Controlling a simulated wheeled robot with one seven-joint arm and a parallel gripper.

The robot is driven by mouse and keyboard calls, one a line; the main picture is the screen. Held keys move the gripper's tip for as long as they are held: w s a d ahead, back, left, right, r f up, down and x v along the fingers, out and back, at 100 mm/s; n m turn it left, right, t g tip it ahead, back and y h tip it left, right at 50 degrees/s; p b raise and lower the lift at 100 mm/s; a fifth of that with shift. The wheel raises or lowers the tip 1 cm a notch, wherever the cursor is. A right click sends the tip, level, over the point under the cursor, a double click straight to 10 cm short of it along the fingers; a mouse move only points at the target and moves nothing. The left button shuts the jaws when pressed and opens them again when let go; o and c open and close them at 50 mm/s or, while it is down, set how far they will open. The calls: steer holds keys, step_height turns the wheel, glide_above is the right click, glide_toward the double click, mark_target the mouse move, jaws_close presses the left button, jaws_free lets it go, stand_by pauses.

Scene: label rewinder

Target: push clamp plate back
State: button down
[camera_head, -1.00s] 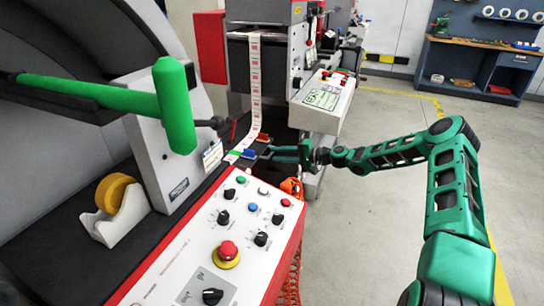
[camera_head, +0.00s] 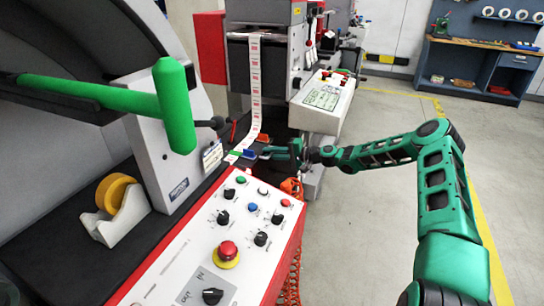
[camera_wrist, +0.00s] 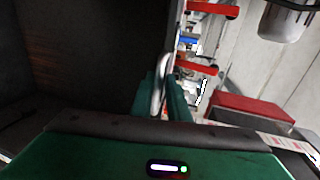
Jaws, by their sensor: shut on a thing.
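My gripper (camera_head: 272,151) is at the far end of the machine's front edge, beside the white label web (camera_head: 254,95) and small red (camera_head: 263,138) and blue (camera_head: 249,155) parts. In the wrist view, its green fingers (camera_wrist: 166,98) are closed around a thin, pale metal piece (camera_wrist: 161,82). I cannot tell whether this piece belongs to the clamp plate. The clamp plate itself cannot be clearly made out. Red handles (camera_wrist: 197,67) and a blue part (camera_wrist: 188,43) show just beyond the fingers in the wrist view.
The control panel (camera_head: 180,252), with knobs and a red stop button (camera_head: 228,250), lies nearer. A green bar (camera_head: 174,105) sticks out at the left, above a tape dispenser (camera_head: 119,205). A second panel (camera_head: 325,97) stands behind my gripper. The floor at right is open.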

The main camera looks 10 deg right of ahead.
mark_target(241, 148)
steer(key=x, duration=0.4)
steer(key=r+x, duration=0.1)
steer(key=x, duration=0.4)
steer(key=r+x, duration=0.1)
steer(key=x, duration=0.4)
steer(key=shift+a+f, duration=0.1)
steer(key=shift+a, duration=0.2)
steer(key=c, duration=2.1)
jaws_free()
steer(key=shift+a, duration=0.1)
steer(key=shift+o, duration=1.2)
steer(key=shift+w+f, duration=0.15)
steer(key=shift+r, duration=0.2)
steer(key=shift+r, duration=0.1)
